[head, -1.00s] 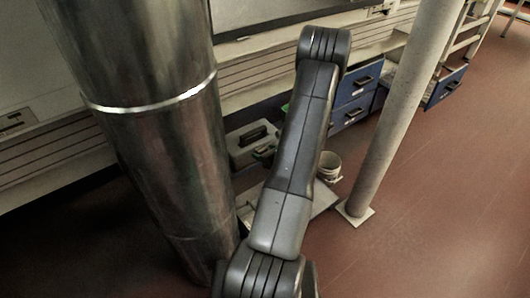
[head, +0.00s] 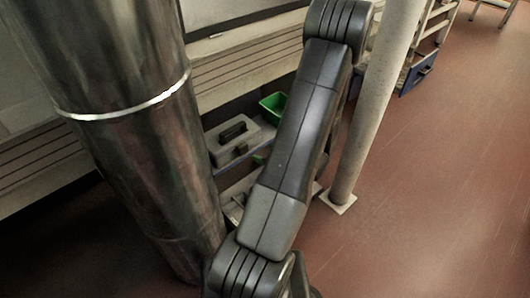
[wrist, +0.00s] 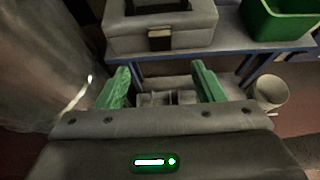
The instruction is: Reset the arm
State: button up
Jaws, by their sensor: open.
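My gripper (wrist: 160,88) shows in the wrist view with its two green fingers spread apart and nothing between them. Beyond the fingers is a low pale tray or shelf with dark divided parts, partly hidden by the gripper body. In the head view my dark grey arm rises up the middle of the picture; the gripper itself is not visible there.
A shiny metal pipe (head: 125,120) stands close at left, and a thinner pale post (head: 375,110) at right. A grey toolbox (head: 235,138) and a green bin (head: 273,106) sit on a blue-edged shelf. A white bucket (wrist: 268,97) stands at right.

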aim_at(244, 147)
jog(key=b+x, duration=0.1)
jog(key=x, duration=1.3)
jog(key=shift+r, duration=0.15)
